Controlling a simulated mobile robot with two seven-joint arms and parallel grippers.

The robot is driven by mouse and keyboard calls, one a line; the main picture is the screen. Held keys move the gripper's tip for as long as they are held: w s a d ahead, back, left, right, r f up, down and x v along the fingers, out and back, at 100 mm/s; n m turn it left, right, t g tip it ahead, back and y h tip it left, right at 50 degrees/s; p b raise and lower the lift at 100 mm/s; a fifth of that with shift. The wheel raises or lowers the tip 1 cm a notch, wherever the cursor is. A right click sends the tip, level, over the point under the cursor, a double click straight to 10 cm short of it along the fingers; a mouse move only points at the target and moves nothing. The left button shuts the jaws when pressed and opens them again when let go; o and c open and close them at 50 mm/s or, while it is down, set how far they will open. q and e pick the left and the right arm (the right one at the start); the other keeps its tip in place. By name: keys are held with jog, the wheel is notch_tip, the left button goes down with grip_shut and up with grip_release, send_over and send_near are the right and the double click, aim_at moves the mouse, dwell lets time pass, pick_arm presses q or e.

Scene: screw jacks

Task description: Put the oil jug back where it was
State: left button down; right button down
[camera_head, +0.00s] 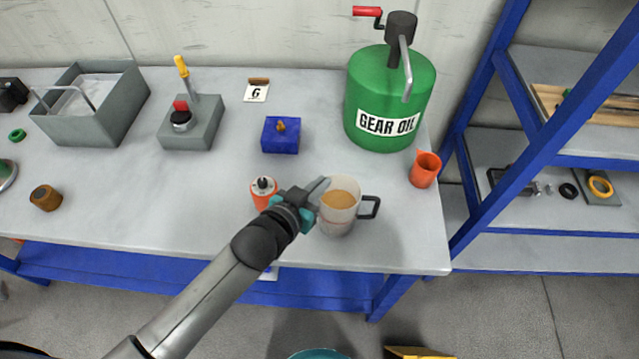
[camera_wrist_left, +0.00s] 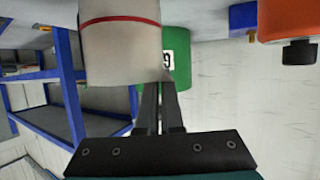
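The oil jug (camera_head: 338,218) is a pale, see-through mug with amber oil in it and a black handle on its right. It is upright at the front right of the workbench; I cannot tell whether its base touches the top. My left gripper (camera_head: 320,190) is at its upper left rim. In the left wrist view the jug (camera_wrist_left: 120,50), with its red line, shows upside down, and the fingers (camera_wrist_left: 160,95) are close together at its rim with a thin gap. Their tips are partly hidden there. My right gripper is out of view.
An orange can (camera_head: 264,193) with a black cap stands just left of the gripper. A green gear oil drum (camera_head: 375,95) and an orange cup (camera_head: 425,172) are behind and right. A blue block (camera_head: 281,137) is further back.

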pick_arm(q)
jog(key=c, duration=1.5)
grip_release()
jog(key=shift+f, duration=0.15)
jog(key=o, duration=0.4)
jog(key=shift+s+r, duration=0.1)
jog(key=shift+r, duration=0.15)
jog(key=p+v, duration=0.1)
jog(key=v, duration=1)
jog(key=shift+s+a, duration=0.25)
jog(key=shift+s, duration=0.05)
